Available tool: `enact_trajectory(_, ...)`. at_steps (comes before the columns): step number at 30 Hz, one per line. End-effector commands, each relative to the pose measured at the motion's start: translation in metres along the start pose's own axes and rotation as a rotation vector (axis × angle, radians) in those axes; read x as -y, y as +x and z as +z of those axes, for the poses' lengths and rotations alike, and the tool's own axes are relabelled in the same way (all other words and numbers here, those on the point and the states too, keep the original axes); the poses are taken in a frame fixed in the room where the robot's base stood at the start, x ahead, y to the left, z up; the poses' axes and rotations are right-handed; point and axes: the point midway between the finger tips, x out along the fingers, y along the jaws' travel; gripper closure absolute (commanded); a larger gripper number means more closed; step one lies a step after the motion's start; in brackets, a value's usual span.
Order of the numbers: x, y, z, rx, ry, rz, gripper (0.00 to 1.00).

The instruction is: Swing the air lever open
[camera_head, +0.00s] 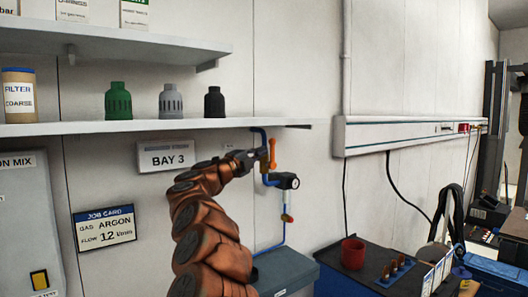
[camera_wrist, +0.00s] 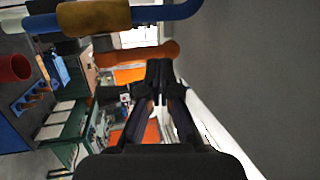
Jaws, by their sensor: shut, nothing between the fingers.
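The orange air lever (camera_head: 272,152) stands upright beside the blue pipe (camera_head: 266,134) on the back wall, under the shelf. In the wrist view the lever (camera_wrist: 135,54) lies across the picture, its right end just beyond my fingertips. A brass-coloured fitting (camera_wrist: 93,18) sits on the blue pipe there. My gripper (camera_head: 251,156) is at the left of the lever, at about its height. In the wrist view my gripper (camera_wrist: 160,66) has its fingertips together and holds nothing. I cannot tell whether the fingertips touch the lever.
A round gauge (camera_head: 288,181) and a red knob (camera_head: 287,218) sit lower on the air line. The shelf (camera_head: 150,128) with green, grey and black caps is above my arm. The BAY 3 sign (camera_head: 168,157) is at left. A dark bench with a red cup (camera_head: 353,252) is lower right.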

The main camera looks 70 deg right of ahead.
Motion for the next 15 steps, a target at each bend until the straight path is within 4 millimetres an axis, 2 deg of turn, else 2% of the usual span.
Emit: enact_trajectory(15,0.001,-0.063,0.001,0.005,0.001,-0.001,1.00)
